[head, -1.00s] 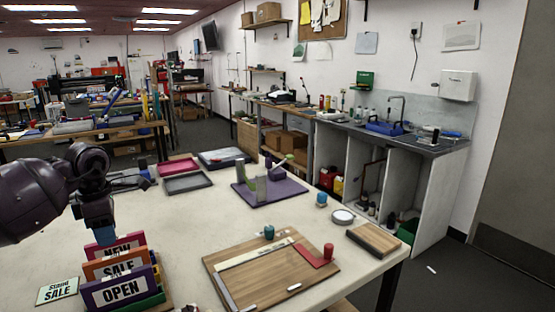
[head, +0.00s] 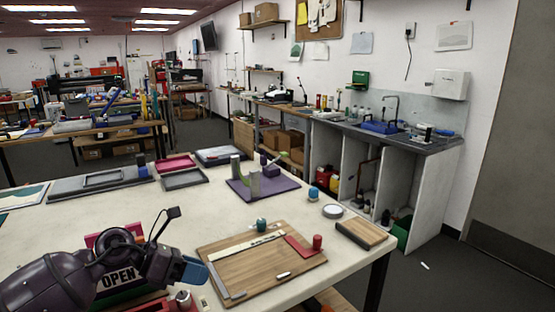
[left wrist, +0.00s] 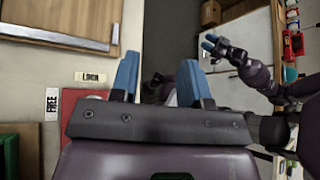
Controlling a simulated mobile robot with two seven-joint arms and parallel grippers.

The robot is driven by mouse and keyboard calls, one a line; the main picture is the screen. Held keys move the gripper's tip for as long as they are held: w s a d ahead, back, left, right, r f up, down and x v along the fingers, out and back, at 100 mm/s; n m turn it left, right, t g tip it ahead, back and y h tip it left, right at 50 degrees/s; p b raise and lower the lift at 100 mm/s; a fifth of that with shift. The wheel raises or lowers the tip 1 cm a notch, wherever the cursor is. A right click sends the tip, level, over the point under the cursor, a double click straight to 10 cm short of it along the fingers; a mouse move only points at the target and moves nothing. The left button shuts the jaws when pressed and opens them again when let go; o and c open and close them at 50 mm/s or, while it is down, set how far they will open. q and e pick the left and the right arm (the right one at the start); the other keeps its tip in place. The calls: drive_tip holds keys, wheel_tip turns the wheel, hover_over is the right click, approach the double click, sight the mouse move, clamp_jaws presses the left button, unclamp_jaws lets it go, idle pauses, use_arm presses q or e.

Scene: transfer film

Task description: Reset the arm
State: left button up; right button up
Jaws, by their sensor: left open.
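My left gripper (head: 192,270) is low at the front left of the table in the head view, beside the wooden cutting board. In the left wrist view its two blue fingers (left wrist: 158,78) stand apart, with nothing between them. My right gripper (left wrist: 211,44), dark with small blue tips, shows at the upper right of the left wrist view; it is too small to tell its opening. It is not in the head view.
The left arm partly hides a rack of signs, with an OPEN sign (head: 118,279) showing. The cutting board (head: 255,275) bears a ruler and red pieces. A purple mat (head: 265,190) lies farther back. Small label tags (left wrist: 90,77) lie near the left gripper. The table's middle left is clear.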

use_arm(q)
drive_tip(key=s+d+r+n+t+h, duration=0.2)
drive_tip(key=d+r+n+t+h, duration=0.15)
drive_tip(key=n+t+h, duration=0.2)
drive_tip(key=s+a+f+n+t+y, duration=0.2)
drive_tip(key=n+y, duration=0.4)
drive_tip(key=n, duration=0.4)
drive_tip(key=s+a+f+n+t+y, duration=0.3)
drive_tip(key=a+n+y, duration=0.3)
drive_tip(key=n, duration=0.5)
drive_tip(key=s+a+f+n+t+y, duration=0.2)
drive_tip(key=s+a+f+n+y, duration=0.1)
drive_tip(key=n+y, duration=0.4)
drive_tip(key=shift+s+a+f+n+t, duration=0.2)
drive_tip(key=shift+a+f+n, duration=0.2)
drive_tip(key=shift+a+n, duration=0.4)
drive_tip(key=shift+s+a+f+n+t, duration=0.15)
drive_tip(key=shift+a+f+n, duration=0.3)
drive_tip(key=shift+n, duration=0.5)
drive_tip(key=s+f+n+g, duration=0.4)
drive_tip(key=s+f+g, duration=0.15)
drive_tip(key=s, duration=0.55)
drive_tip(key=s+f+n+g, duration=0.5)
drive_tip(key=s+g, duration=0.2)
drive_tip(key=s, duration=0.4)
drive_tip(key=w+f+m+t+h, duration=0.1)
drive_tip(key=w+f+t, duration=0.6)
drive_tip(key=f, duration=0.3)
drive_tip(key=shift+a+f+t, duration=0.3)
drive_tip(key=shift+t, duration=0.25)
